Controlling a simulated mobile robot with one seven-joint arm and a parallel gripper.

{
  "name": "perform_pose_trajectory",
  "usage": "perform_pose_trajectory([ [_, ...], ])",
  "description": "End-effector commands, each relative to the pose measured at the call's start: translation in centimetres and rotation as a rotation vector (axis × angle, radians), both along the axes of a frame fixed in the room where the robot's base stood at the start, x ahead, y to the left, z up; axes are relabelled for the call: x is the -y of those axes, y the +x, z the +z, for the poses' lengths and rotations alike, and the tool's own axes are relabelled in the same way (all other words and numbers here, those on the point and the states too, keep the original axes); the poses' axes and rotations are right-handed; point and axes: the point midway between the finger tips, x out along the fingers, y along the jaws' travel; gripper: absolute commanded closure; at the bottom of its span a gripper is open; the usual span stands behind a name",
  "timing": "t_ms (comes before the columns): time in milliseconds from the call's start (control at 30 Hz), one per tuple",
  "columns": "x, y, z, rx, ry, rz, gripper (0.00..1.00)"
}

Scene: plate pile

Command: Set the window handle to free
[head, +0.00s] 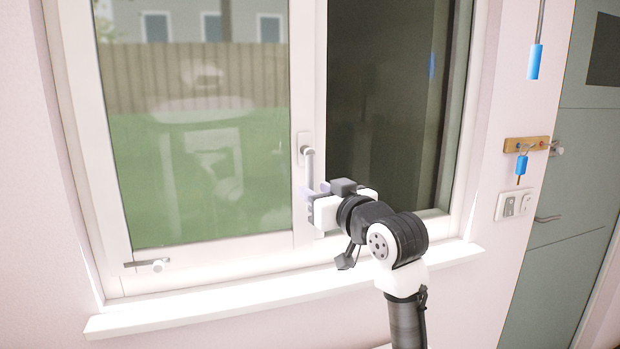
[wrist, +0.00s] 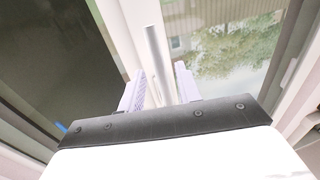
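The window handle (head: 309,164) is a grey lever on the white middle frame of the window. In the head view it hangs almost straight down from its mount. My gripper (head: 314,192) is at the lower part of the handle. In the wrist view the handle (wrist: 156,52) runs between the two pale fingers of my gripper (wrist: 162,88). The fingers are apart, one on each side of the lever, with a gap visible at the left finger. Whether the right finger touches the lever is unclear. The handle's mount is hidden in the wrist view.
The window sash (head: 112,170) looks closed in its frame. A small stay (head: 157,265) is at its lower left, above the white sill (head: 200,313). Blue-tagged keys (head: 521,165) hang from a wooden rack (head: 527,144) at right, near a switch plate (head: 513,205) and a green door (head: 575,200).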

Motion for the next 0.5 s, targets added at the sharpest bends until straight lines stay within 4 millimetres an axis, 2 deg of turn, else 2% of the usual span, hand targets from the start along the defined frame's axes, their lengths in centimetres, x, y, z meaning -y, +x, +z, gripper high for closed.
perform_pose_trajectory([
  [200, -1.4, 2.5, 0.1, -0.001, 0.0, 0.0, 0.66],
  [500, -1.8, 3.1, -0.1, 0.001, 0.0, 0.0, 0.66],
])
